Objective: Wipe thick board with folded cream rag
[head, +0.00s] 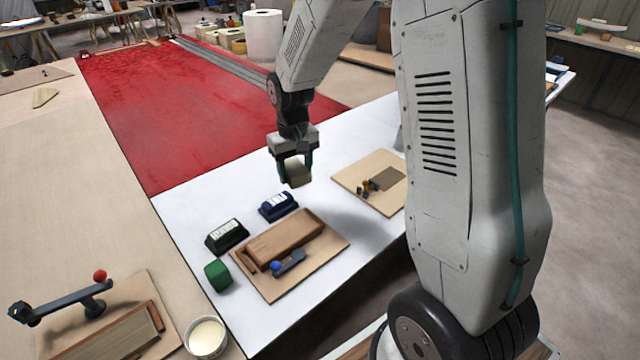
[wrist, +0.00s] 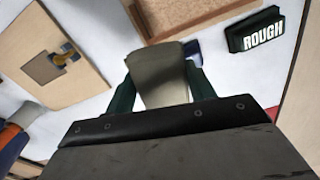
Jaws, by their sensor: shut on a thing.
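My gripper (head: 294,168) is shut on the folded cream rag (head: 297,174) and holds it in the air above the white sheet, behind the thick board. The rag also shows between the fingers in the wrist view (wrist: 160,82). The thick board (head: 284,238) is a brown wooden block lying on a plywood base, in front of the gripper in the head view. A clamp with a blue knob (head: 277,266) sits at its near side. In the wrist view part of the board's base assembly (wrist: 185,14) shows at the top. The rag and board are apart.
A black block (head: 226,235), labelled ROUGH in the wrist view (wrist: 262,32), and a blue block (head: 278,206) stand beside the board. A green cube (head: 217,274) and cream-filled bowl (head: 206,336) lie left. A plywood plate with small hardware (head: 372,181) lies right.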

